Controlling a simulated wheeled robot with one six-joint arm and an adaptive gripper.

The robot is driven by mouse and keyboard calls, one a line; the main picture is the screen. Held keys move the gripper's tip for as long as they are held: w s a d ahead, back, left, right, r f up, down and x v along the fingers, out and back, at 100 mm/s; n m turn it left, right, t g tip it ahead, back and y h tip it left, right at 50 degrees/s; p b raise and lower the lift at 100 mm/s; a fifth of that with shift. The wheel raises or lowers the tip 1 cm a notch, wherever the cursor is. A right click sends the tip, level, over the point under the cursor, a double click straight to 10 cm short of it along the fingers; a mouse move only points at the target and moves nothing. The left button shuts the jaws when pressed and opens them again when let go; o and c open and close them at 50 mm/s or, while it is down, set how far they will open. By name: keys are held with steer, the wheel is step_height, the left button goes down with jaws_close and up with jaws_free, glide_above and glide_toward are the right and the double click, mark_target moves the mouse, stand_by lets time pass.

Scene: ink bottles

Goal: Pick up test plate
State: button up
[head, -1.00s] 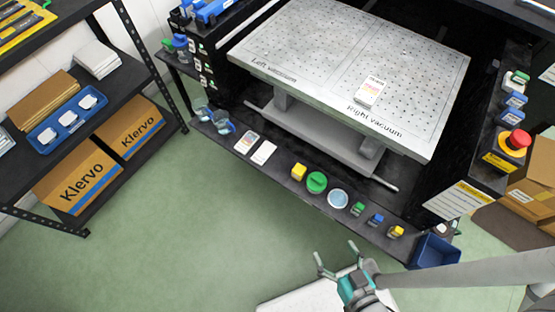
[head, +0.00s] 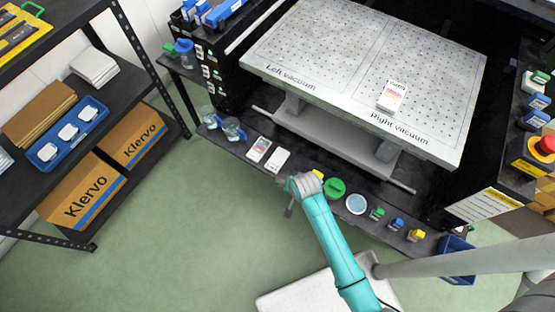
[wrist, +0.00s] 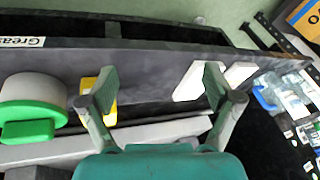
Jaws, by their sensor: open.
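A plate with a coloured print (head: 391,96) lies on the right vacuum part of the perforated bed (head: 330,50) in the head view. On the black ledge below lie another printed plate (head: 259,149) and a plain white plate (head: 279,160), side by side. I cannot tell which is the test plate. My gripper (head: 290,203) is by the ledge's front edge, right of these two. In the wrist view my gripper (wrist: 160,82) is open and empty. A white plate (wrist: 186,84) shows partly behind the right finger, another pale plate (wrist: 239,74) beyond it.
A yellow block (wrist: 108,97), partly behind the left finger, and a green-lidded container (wrist: 30,105) stand on the ledge. A round dish (head: 356,204) and small bottles sit farther right. The floor in front is clear.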

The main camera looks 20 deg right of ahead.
steer(key=w, duration=0.2)
steer(key=w+r+m+g, duration=0.1)
steer(key=w, duration=0.2)
steer(key=w+r+g, duration=0.1)
steer(key=w, duration=0.1)
steer(key=shift+w+r+m, duration=0.15)
steer(key=shift+w+m, duration=0.15)
steer(key=shift+w, duration=0.1)
step_height(320, 180, up, 5)
steer(key=m+g, duration=0.2)
glide_above(278, 159)
steer(key=shift+a+f, duration=0.1)
steer(key=shift+f, duration=5.15)
steer(key=c, duration=1.3)
